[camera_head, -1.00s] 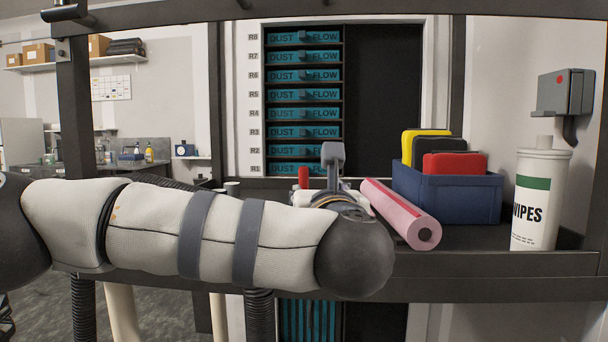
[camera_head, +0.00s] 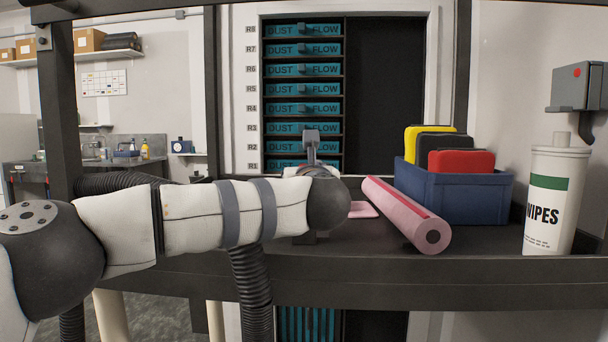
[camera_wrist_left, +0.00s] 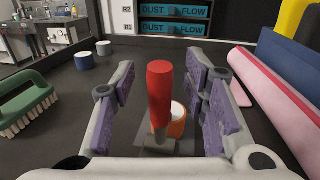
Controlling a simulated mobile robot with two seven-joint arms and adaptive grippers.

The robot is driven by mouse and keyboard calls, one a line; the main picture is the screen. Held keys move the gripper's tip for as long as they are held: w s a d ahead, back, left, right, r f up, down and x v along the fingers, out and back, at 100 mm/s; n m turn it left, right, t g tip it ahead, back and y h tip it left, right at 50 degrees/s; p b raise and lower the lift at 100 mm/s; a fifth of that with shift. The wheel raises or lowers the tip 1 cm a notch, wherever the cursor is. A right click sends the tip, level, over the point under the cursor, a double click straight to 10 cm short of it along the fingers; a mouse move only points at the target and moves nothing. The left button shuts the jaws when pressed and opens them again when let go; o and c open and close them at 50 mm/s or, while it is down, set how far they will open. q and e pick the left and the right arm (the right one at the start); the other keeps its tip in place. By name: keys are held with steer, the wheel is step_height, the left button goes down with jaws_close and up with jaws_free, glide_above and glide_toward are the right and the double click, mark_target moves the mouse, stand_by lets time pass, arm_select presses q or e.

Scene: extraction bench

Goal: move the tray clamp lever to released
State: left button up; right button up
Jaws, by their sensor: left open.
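The tray clamp lever (camera_wrist_left: 160,95) has a red grip on a metal stem and stands roughly upright on a dark base plate (camera_wrist_left: 155,143) in the left wrist view. My left gripper (camera_wrist_left: 161,70) is open, with its purple-padded fingers on either side of the lever. There are gaps on both sides, so neither finger appears to touch it. In the head view, my left arm reaches across the shelf and hides the lever and the fingers. My right gripper is not in view.
An orange, white-topped object (camera_wrist_left: 178,122) stands close behind the lever. A green brush (camera_wrist_left: 25,105) lies left. Dust-flow racks (camera_head: 303,88) are behind.

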arm_select(q)
jaws_close()
steer(key=s+t+b, duration=0.1)
steer(key=t+b, duration=0.1)
steer(key=s+f+n+t+y+b, duration=0.1)
steer(key=s+t+b, duration=0.1)
steer(key=shift+s, duration=0.2)
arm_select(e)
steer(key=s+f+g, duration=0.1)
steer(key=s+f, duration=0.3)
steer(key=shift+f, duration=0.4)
arm_select(q)
jaws_free()
step_height(320, 180, up, 10)
